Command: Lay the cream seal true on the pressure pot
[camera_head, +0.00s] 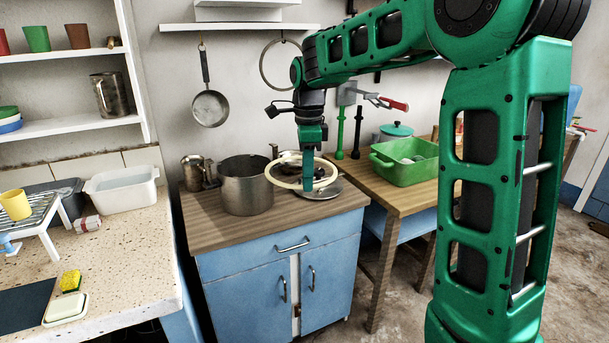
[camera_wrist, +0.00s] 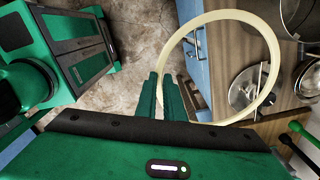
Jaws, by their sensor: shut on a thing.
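The cream seal (camera_head: 268,176) is a thin pale ring. My gripper (camera_head: 308,184) is shut on one side of its band and holds it in the air. In the wrist view the seal (camera_wrist: 222,14) reaches out beyond my fingers (camera_wrist: 166,82). The grey metal pot (camera_head: 246,188) stands open on the wooden-topped blue cabinet, left of my gripper. A round metal lid (camera_head: 322,191) lies on the cabinet top to the pot's right. In the head view the seal overlaps the lid and the pot's right edge. The pot's inside is mostly hidden.
A metal jug (camera_head: 193,173) stands behind the pot's left side. A green tub (camera_head: 405,160) sits on the wooden table (camera_head: 405,195) to the right. A pan (camera_head: 210,108) and a large hoop (camera_head: 262,66) hang on the wall. The cabinet top's front strip (camera_head: 215,233) is clear.

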